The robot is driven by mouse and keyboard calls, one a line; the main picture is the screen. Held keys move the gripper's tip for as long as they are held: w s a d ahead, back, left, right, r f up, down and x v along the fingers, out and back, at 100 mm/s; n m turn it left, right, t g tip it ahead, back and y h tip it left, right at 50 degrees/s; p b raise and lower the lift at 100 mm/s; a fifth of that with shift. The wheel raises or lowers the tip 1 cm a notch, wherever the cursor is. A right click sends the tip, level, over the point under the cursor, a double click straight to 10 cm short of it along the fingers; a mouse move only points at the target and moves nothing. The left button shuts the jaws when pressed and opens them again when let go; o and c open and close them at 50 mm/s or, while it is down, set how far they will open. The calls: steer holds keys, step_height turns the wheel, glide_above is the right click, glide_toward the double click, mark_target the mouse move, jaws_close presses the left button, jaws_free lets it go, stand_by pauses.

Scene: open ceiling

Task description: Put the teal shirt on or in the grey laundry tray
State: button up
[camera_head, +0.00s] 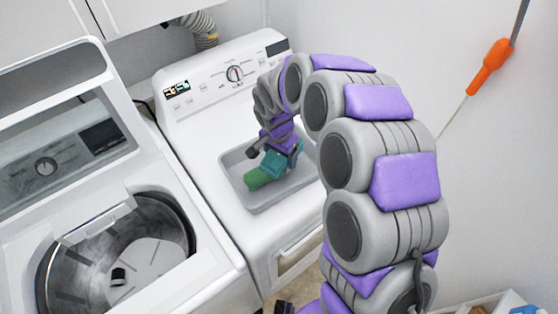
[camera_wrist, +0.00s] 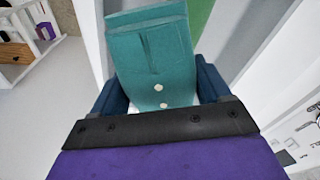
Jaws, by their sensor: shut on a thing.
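The teal shirt (camera_head: 276,164) is a small folded bundle, held low over the grey laundry tray (camera_head: 287,196). I cannot tell if the shirt touches the tray. My gripper (camera_head: 284,146) points down at the tray and is shut on the shirt. In the wrist view the shirt (camera_wrist: 150,60) shows a collar slit and light buttons, between the dark blue fingers of my gripper (camera_wrist: 155,92). A green folded cloth (camera_head: 257,178) is in the tray, just left of and below the shirt. My arm and gripper hide part of the tray's right and far sides.
The tray sits on a white dryer (camera_head: 220,105) with a control panel at its back. An open-lidded washer (camera_head: 215,275) with an empty-looking drum stands at left. An orange-handled tool (camera_head: 490,68) is by the right wall. A shelf unit (camera_wrist: 30,45) shows in the wrist view.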

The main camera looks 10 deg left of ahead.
mark_target(274, 154)
steer(key=f, duration=0.3)
steer(key=shift+a, duration=0.2)
steer(key=shift+a+f, duration=0.15)
steer(key=shift+a, duration=0.45)
steer(key=shift+d+f+b, duration=0.35)
steer(key=shift+d+f, duration=0.1)
steer(key=shift+d, duration=0.2)
steer(key=o, duration=1.1)
steer(key=shift+a, duration=0.25)
steer(key=shift+o, duration=0.4)
steer(key=shift+a, duration=0.25)
steer(key=r, duration=0.4)
steer(key=s+r+p, duration=0.1)
steer(key=r, duration=0.7)
steer(key=shift+s+a+r, duration=0.15)
steer(key=shift+r, duration=0.3)
